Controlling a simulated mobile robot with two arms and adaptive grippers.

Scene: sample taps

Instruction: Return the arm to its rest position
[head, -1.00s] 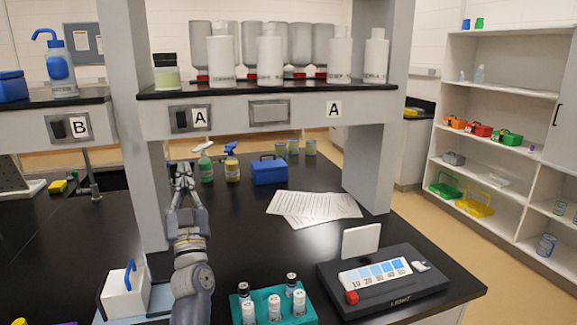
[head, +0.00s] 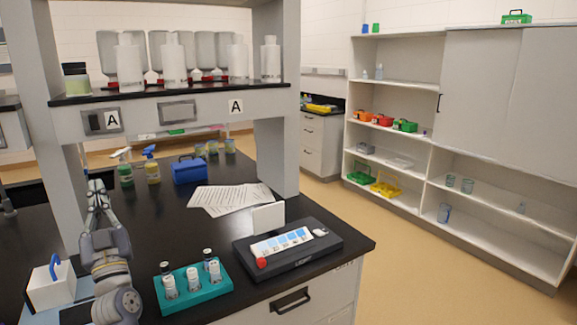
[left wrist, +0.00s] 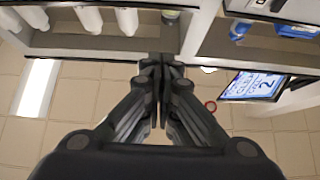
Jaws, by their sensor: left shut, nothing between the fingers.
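My left arm reaches up over the left part of the black bench in the head view, its gripper (head: 97,190) at the end beside the grey shelf post. In the left wrist view the same gripper (left wrist: 162,65) has its fingers together with nothing between them. The undersides of shelves and white bottles (left wrist: 90,20) show beyond it. My right gripper is in neither view.
Near my left arm are a white box with a blue handle (head: 50,286), a teal vial rack (head: 217,284) and a black light box (head: 290,262). Green and yellow spray bottles (head: 152,170) and a blue case (head: 189,170) stand behind. Open floor (head: 400,240) lies right.

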